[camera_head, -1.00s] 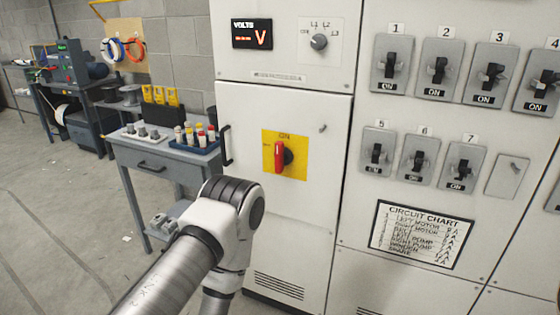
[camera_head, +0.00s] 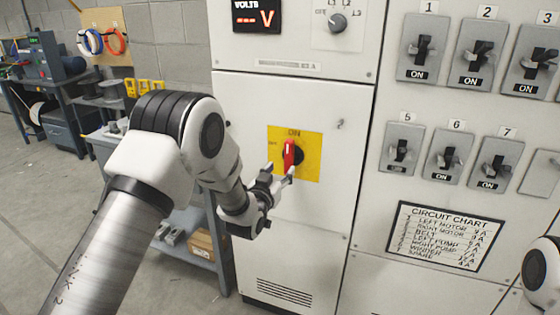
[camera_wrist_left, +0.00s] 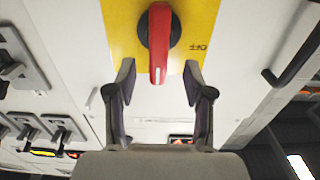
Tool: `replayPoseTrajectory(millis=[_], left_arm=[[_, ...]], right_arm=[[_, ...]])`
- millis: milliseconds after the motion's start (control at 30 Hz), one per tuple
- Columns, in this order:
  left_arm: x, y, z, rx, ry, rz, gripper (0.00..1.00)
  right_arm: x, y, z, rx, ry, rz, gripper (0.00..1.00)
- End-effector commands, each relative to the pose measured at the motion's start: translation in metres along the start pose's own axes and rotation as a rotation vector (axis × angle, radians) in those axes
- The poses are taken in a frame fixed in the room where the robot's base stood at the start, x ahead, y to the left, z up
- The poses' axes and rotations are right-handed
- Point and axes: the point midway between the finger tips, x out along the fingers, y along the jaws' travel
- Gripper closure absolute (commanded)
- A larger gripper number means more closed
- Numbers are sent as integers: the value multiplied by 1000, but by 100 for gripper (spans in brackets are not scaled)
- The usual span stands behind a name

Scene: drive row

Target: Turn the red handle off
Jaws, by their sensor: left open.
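The red handle (camera_head: 289,154) stands upright on a black round base in the middle of a yellow plate (camera_head: 312,167) on the white cabinet door, its tip toward the "ON" label. My left gripper (camera_head: 281,172) is open just below and in front of the handle. In the left wrist view the red handle (camera_wrist_left: 159,45) lies between the two spread fingertips of my left gripper (camera_wrist_left: 160,85), slightly beyond them, with no contact visible. My right gripper is not in view; a white part of mine shows at the right edge.
Rows of numbered switches (camera_head: 421,55) and a circuit chart (camera_head: 445,236) are on the panel to the right. A voltmeter (camera_head: 257,16) and a selector knob (camera_head: 338,22) sit above. A workbench (camera_head: 203,247) stands left, behind my arm.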

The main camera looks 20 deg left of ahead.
Motion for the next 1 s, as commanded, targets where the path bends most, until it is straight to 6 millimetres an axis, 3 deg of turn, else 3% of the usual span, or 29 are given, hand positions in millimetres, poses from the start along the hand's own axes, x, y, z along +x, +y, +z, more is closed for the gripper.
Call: replayPoseTrajectory(millis=[400, 700, 733, 867, 1000], left_arm=[[67, 0, 1, 0, -4, 0, 48], [75, 0, 2, 0, -7, 0, 48], [75, 0, 2, 0, -7, 0, 51], [74, 0, 2, 0, -7, -1, 98], [74, 0, 2, -1, -7, -1, 100]], right_arm=[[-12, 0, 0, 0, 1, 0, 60], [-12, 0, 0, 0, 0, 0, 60], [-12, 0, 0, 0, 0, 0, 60], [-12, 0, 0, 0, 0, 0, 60], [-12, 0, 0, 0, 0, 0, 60]])
